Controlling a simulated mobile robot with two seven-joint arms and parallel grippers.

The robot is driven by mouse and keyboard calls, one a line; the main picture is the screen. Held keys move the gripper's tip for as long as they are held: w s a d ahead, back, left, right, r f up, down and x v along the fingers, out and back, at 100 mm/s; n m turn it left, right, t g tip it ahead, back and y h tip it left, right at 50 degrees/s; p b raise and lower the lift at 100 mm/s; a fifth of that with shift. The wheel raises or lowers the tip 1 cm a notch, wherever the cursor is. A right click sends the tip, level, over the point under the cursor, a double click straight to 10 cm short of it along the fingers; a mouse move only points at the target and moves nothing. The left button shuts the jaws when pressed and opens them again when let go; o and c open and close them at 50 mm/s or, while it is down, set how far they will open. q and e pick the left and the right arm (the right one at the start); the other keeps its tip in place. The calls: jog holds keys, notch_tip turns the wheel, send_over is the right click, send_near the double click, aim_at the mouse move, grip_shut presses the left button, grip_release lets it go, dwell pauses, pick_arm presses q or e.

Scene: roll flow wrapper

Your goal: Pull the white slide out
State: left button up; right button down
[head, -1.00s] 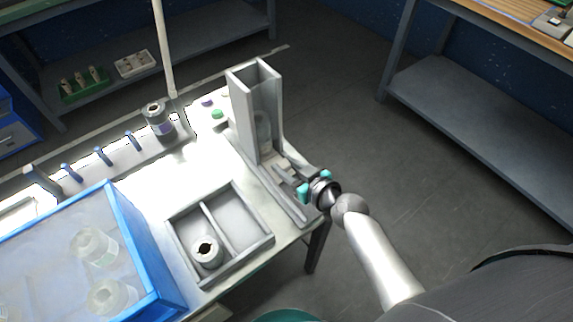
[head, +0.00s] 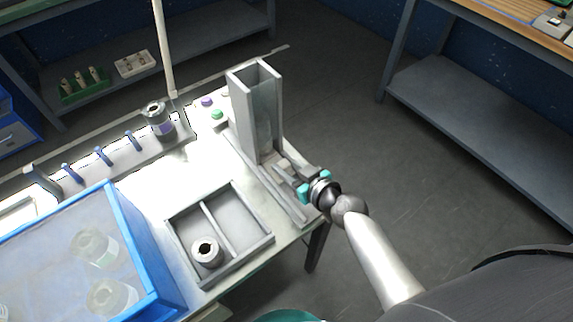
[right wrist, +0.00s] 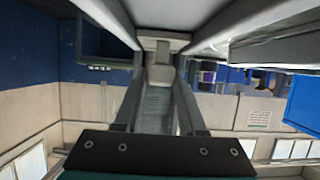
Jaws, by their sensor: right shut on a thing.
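The white slide (head: 283,165) is a pale piece at the foot of the tall grey channel (head: 256,105), on the right end of the table. My right gripper (head: 303,186), with teal fingertips, is at the near end of the rail below the channel and is shut on the slide's handle. The fingers hide most of the handle. In the right wrist view, the slide (right wrist: 160,75) shows as a light block between the fingers, with the channel around it. My left gripper is not in view.
A grey divided tray (head: 238,222) with one roll (head: 207,252) stands left of the rail. A blue-framed bin (head: 130,240) holds clear rolls. A purple-labelled roll (head: 158,120) and blue pegs (head: 103,155) line the back. The floor right of the table is clear.

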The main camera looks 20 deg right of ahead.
jog(key=shift+s, duration=0.1)
jog(key=s+d, duration=0.1)
jog(key=s, duration=0.2)
jog(key=s+d, duration=0.1)
jog(key=s, duration=0.2)
jog(key=s+d+b, duration=0.1)
jog(key=s, duration=0.2)
jog(key=shift+s+d, duration=0.1)
jog(key=shift+d, duration=0.15)
jog(key=shift+c, duration=2.4)
grip_release()
jog(key=shift+s, duration=0.15)
jog(key=p+v, duration=0.2)
jog(key=v, duration=1.3)
jog(key=shift+s, duration=0.1)
